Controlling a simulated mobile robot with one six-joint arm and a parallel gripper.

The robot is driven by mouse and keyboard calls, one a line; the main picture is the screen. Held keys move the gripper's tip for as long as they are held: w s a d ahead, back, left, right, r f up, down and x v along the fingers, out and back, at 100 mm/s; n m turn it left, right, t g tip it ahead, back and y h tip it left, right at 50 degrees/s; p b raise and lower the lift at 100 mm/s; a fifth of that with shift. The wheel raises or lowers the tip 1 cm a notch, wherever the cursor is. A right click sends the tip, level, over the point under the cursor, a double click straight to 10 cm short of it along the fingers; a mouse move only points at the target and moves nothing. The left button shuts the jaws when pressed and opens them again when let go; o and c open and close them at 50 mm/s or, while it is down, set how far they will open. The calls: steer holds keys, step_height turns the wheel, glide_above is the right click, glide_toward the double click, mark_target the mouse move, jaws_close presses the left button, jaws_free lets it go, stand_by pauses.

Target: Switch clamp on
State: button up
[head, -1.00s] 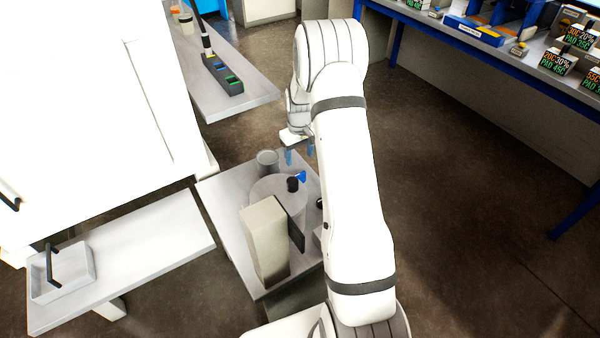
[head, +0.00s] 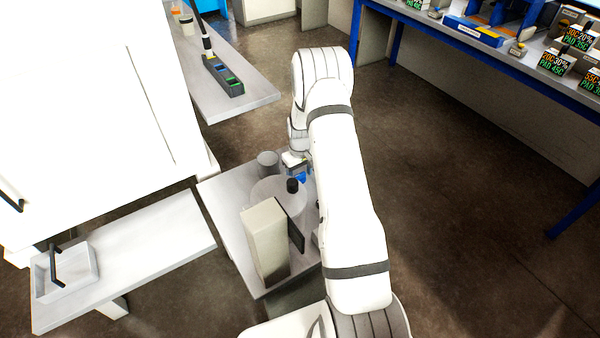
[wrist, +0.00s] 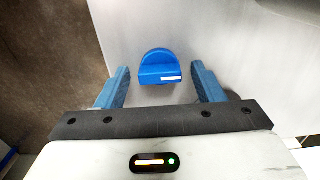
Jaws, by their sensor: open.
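The clamp appears to be the blue knob with a white mark (wrist: 158,68), which stands on a grey surface in the wrist view. In the head view a blue part (head: 301,178) shows below my gripper, partly hidden; I cannot tell knob from fingertip there. My gripper (wrist: 160,88) is open, its blue fingers on the left and right of the knob, with a gap on each side. Nothing is held between them.
The small grey table (head: 225,208) carries a beige box-shaped device (head: 265,240), a black knob (head: 292,185) on a round clear plate and a grey cup (head: 268,162). A sink bench (head: 150,240) stands left. A blue-framed bench (head: 480,45) stands at the upper right.

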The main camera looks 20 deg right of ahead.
steer(key=c, duration=1)
steer(key=shift+f+m+b, duration=0.1)
steer(key=shift+m+b, duration=0.2)
steer(key=shift+b, duration=0.2)
steer(key=shift+f+m+b, duration=0.1)
steer(key=shift+m+b, duration=0.9)
steer(key=shift+b, duration=0.15)
steer(key=m+b, duration=0.2)
steer(key=shift+m, duration=0.3)
steer(key=m+b, duration=0.2)
steer(key=m, duration=0.1)
steer(key=shift+m+b, duration=0.3)
steer(key=shift+b, duration=0.05)
steer(key=shift+a+r+m+b, duration=0.15)
steer(key=shift+m+b, duration=0.6)
steer(key=shift+m, duration=0.75)
steer(key=shift+r, duration=0.1)
